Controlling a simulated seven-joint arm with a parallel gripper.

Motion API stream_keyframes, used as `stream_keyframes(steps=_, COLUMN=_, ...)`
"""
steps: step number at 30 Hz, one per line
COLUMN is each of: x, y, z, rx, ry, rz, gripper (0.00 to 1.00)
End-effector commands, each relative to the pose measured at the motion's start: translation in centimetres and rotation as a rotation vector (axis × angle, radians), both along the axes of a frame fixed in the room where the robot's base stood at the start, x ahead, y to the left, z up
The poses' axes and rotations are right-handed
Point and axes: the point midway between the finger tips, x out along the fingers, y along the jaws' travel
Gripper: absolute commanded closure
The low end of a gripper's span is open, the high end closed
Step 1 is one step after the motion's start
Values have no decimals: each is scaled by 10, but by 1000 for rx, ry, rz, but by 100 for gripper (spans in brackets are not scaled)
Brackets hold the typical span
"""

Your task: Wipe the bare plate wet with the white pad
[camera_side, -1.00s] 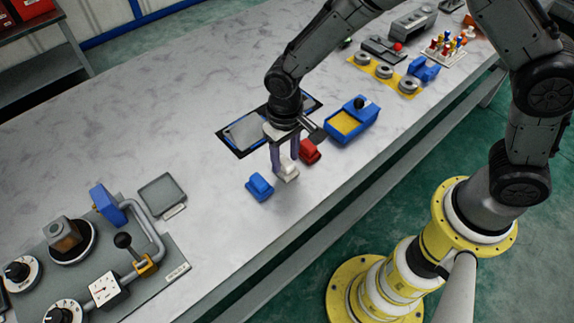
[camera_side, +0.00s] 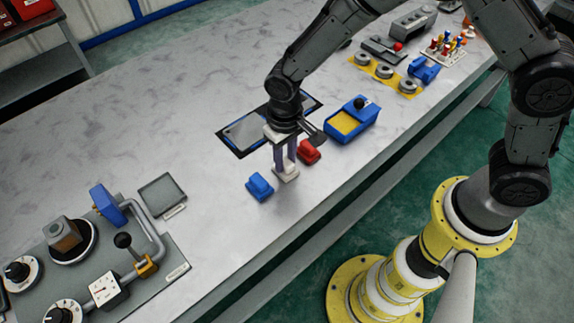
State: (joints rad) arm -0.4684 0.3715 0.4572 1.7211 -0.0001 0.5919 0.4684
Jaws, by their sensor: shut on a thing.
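My gripper (camera_side: 286,158) points down and is shut on the white pad (camera_side: 287,175), which is at the table surface between a blue pad and a red pad. The fingers hide the pad's upper part. Behind my gripper, a grey plate (camera_side: 245,132) lies in a dark frame on the table. My wrist partly covers this framed area, so its right part shows only as an edge. Another flat grey square (camera_side: 162,194) with a small label lies farther left. I cannot tell from this view which plate is the bare one, or whether the pad is wet.
The blue pad (camera_side: 260,186) is just left of the white pad, and the red pad (camera_side: 308,152) just right. A blue tray (camera_side: 366,124) with a yellow inside and a black knob stands farther right. Gauges and a pipe (camera_side: 150,236) fill the lower left. The upper-left table is clear.

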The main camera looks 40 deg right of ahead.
Motion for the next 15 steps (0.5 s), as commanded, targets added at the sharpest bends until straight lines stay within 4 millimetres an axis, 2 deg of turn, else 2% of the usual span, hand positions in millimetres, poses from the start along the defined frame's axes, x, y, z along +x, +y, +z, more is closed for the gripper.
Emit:
stream_keyframes(steps=5, x=1, y=0, z=3, rx=1, ry=-2, rz=0, gripper=100)
stream_keyframes(steps=15, x=1, y=0, z=27, rx=1, ry=-3, rz=0, gripper=100)
